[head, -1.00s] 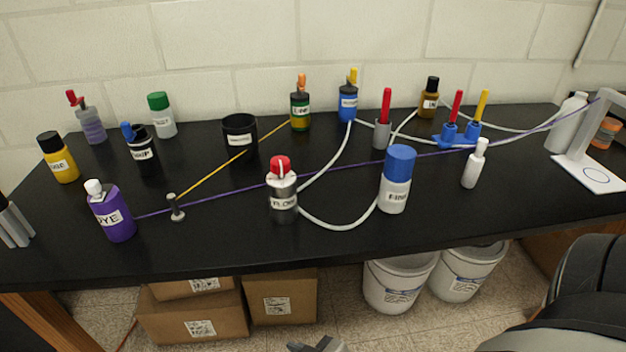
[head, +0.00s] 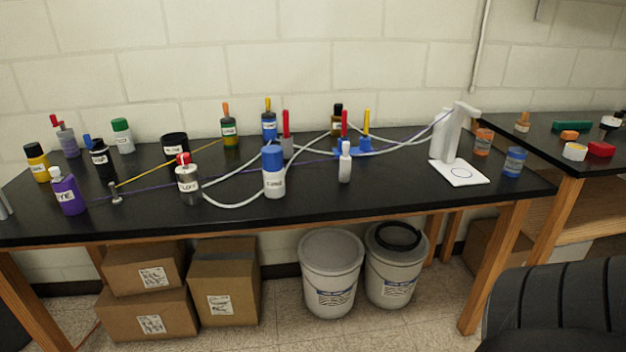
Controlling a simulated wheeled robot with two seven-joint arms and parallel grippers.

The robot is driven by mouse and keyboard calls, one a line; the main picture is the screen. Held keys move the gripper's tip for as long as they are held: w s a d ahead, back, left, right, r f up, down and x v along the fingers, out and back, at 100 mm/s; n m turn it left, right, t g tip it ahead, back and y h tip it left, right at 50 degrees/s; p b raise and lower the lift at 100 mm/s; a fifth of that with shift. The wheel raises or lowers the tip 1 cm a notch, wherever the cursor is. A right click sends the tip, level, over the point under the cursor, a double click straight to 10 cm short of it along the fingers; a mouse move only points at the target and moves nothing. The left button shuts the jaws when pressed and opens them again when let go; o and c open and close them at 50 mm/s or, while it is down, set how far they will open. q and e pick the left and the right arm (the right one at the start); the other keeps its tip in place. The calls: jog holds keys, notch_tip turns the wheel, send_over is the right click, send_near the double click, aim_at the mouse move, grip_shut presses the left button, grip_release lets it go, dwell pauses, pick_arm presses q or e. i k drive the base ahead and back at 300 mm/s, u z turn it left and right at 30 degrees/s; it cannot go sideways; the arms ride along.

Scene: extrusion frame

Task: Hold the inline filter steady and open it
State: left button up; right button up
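A white cylinder with a blue cap (head: 274,172) stands upright near the front middle of the black bench; it looks like the inline filter. A white tube meets it low on its left side. Its label is too small to read surely, and its cap is on. A silver canister with a red handle (head: 188,182) stands to its left, with the other end of that tube beside it.
The black bench (head: 400,202) has bare room along its front edge. A small white bottle (head: 345,165), a blue valve block (head: 352,150) and a white stand (head: 458,172) are to the right. A black chair back (head: 565,310) fills the lower right. Buckets (head: 331,275) stand beneath.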

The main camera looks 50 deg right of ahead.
aim_at(274, 183)
jog(key=z, duration=1.2)
jog(key=i, duration=0.2)
jog(key=z, duration=0.05)
